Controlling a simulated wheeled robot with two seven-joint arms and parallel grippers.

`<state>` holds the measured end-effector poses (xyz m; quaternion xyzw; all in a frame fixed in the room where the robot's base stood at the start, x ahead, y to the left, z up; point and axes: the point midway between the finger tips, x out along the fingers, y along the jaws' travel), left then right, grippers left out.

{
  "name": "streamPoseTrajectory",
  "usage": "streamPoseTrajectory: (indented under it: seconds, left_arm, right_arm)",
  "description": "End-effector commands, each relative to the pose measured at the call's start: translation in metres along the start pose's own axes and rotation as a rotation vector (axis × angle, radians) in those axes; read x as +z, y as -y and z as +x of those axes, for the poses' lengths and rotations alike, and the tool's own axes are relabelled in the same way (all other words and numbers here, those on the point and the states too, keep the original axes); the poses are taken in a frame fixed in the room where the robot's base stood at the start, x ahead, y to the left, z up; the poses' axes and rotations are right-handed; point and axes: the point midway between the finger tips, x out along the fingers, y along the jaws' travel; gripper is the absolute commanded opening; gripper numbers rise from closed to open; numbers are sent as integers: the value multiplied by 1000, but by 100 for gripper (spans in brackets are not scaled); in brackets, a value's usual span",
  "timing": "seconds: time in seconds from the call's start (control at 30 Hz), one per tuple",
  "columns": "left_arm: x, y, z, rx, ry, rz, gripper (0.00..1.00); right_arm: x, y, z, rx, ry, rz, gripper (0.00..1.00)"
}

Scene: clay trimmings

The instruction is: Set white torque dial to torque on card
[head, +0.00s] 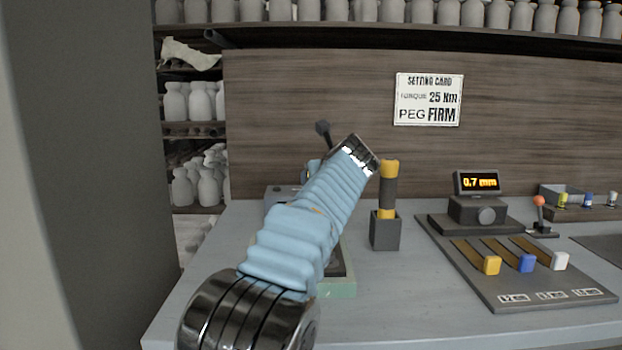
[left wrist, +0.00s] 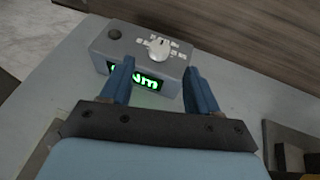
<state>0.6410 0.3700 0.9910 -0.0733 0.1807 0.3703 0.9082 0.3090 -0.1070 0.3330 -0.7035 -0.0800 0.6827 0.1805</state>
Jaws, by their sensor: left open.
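The setting card (head: 428,99) on the back wall reads torque 25 Nm and peg firm. In the left wrist view the white torque dial (left wrist: 157,47) sits on top of a grey box (left wrist: 102,47) with small labels around it. The box's green display (left wrist: 150,82) ends in "Nm"; its number is hidden by a finger. My left gripper (left wrist: 160,68) is open and empty, its blue fingers on either side of the display, with the dial between and beyond the tips. In the head view my blue-sleeved left arm hides most of the box and the dial. My right gripper is not in view.
A dark tool with yellow bands (head: 389,182) stands in a grey holder (head: 385,232). To the right are a 0.7 mm display (head: 479,182), an orange-topped lever (head: 539,203) and a slider panel (head: 475,283). Shelves of pale vases (head: 188,102) stand behind.

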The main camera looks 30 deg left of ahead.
Motion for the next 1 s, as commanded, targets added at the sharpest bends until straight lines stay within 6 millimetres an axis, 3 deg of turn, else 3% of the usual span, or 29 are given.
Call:
streamPoseTrajectory:
  seconds: [0.2,0.4,0.8,1.0]
  left_arm:
    - [3,-1,50,5,0,2,61]
    - [2,0,79,2,0,0,61]
    - [0,0,87,-1,0,-1,61]
    - [0,0,87,-1,0,-1,30]
  right_arm:
    - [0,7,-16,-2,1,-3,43]
    - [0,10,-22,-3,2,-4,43]
    - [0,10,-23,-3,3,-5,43]
    - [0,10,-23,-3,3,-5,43]
